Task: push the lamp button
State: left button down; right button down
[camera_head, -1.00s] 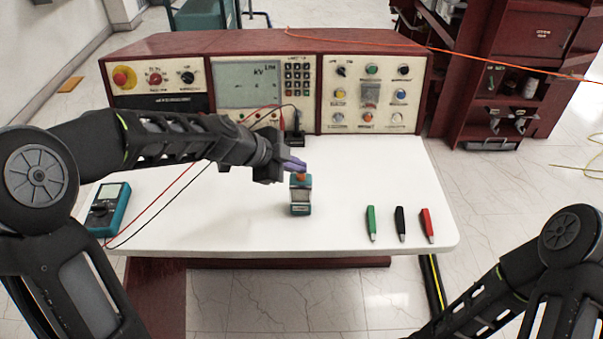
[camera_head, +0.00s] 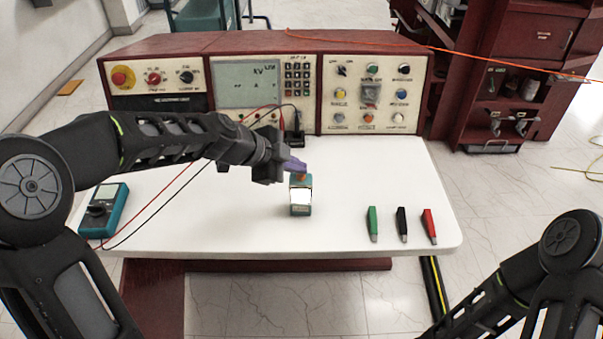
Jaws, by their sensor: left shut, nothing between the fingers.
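The lamp (camera_head: 301,197) is a small teal block standing upright on the white table, with an orange button (camera_head: 302,178) on top. Its front panel glows bright white. My left gripper (camera_head: 297,166) is shut and empty. Its purple-grey fingertips are at the top of the lamp, over the button, and hide part of it. I cannot tell for sure whether they touch it. My right arm shows at the lower right, but its gripper is out of view.
The white table (camera_head: 330,235) carries a teal multimeter (camera_head: 104,211) at left with red and black leads. Green (camera_head: 373,223), black (camera_head: 402,223) and red (camera_head: 429,225) clips lie to the right. The control console (camera_head: 265,80) stands behind.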

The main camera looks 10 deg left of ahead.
aim_at(297, 176)
pick_arm(q)
jog(key=shift+r, duration=0.25)
jog(key=shift+r+p, duration=0.95)
jog(key=shift+r, duration=2.05)
